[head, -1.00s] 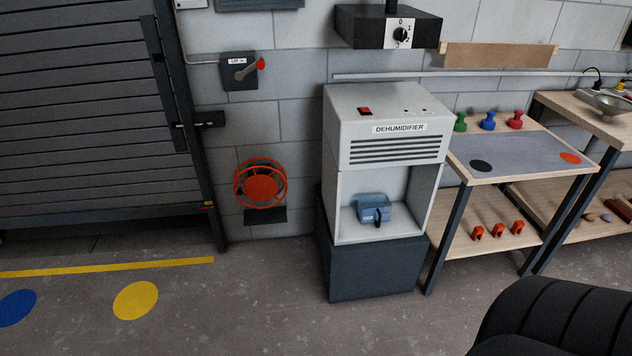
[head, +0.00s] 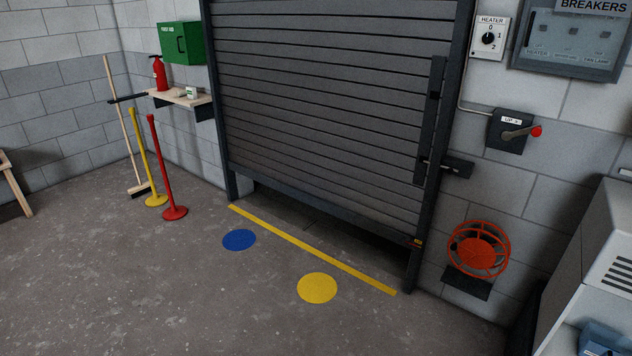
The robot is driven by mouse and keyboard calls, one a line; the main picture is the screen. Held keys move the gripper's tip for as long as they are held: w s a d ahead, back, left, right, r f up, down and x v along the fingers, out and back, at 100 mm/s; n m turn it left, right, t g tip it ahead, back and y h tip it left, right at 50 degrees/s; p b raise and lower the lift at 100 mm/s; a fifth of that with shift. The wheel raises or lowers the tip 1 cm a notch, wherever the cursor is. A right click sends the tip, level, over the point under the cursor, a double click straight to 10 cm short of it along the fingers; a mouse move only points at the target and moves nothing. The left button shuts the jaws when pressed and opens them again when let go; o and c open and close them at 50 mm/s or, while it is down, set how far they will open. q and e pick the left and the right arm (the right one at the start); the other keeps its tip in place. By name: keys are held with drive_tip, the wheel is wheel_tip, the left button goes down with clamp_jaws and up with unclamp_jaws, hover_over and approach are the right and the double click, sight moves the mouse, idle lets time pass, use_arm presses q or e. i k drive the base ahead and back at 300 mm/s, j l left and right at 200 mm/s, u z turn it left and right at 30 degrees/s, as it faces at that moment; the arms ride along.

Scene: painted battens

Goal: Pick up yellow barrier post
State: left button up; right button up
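The yellow barrier post (head: 144,160) stands upright on its round base at the left, near the side wall. The red barrier post (head: 162,170) stands close to its right and slightly nearer to me. A broom (head: 121,130) leans just behind and to the left of the yellow post. Neither of my grippers shows in the head view.
A roller shutter (head: 320,110) stands slightly raised, with a yellow floor line (head: 305,246) before it. Blue (head: 239,240) and yellow (head: 317,288) discs mark the floor. A wall shelf (head: 184,98) juts out behind the posts. Open floor lies in front of them.

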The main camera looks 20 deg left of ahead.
sight(155, 199)
drive_tip(key=u, duration=1.65)
drive_tip(key=i+u, duration=0.2)
drive_tip(key=i, duration=2.85)
drive_tip(key=i+l, duration=0.1)
drive_tip(key=i, duration=1.3)
drive_tip(key=i+u, duration=0.1)
drive_tip(key=i, duration=1.35)
drive_tip(key=i+l+u, duration=0.25)
drive_tip(key=i, duration=0.15)
drive_tip(key=j, duration=0.1)
